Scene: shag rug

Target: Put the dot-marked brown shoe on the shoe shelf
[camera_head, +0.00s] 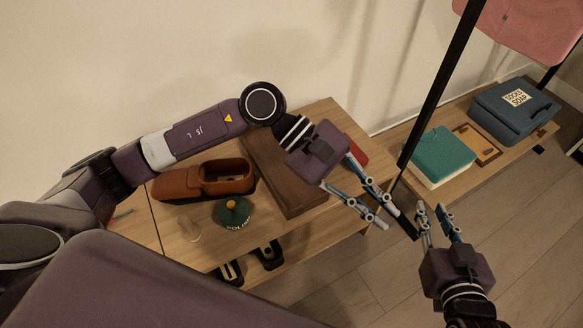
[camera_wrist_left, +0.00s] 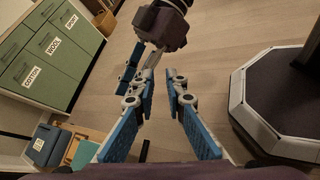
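A brown shoe (camera_head: 180,184) lies on its sole on top of a wooden bench (camera_head: 190,250) in the head view. I cannot make out a dot on it. The bench has a lower level holding a pair of black sandals (camera_head: 268,256); I cannot tell whether this bench is the shoe shelf. My left gripper (camera_head: 390,218) is open and empty, out past the bench's right end and well to the right of the shoe. My right gripper (camera_head: 431,208) is open and empty close by at right. Both also show in the left wrist view, the left gripper in front (camera_wrist_left: 160,78).
A brown box (camera_head: 283,185) and a dark green object with an orange knob (camera_head: 232,213) stand beside the shoe. A black post (camera_head: 440,90) rises behind my grippers. A green cabinet (camera_wrist_left: 50,50) shows in the wrist view.

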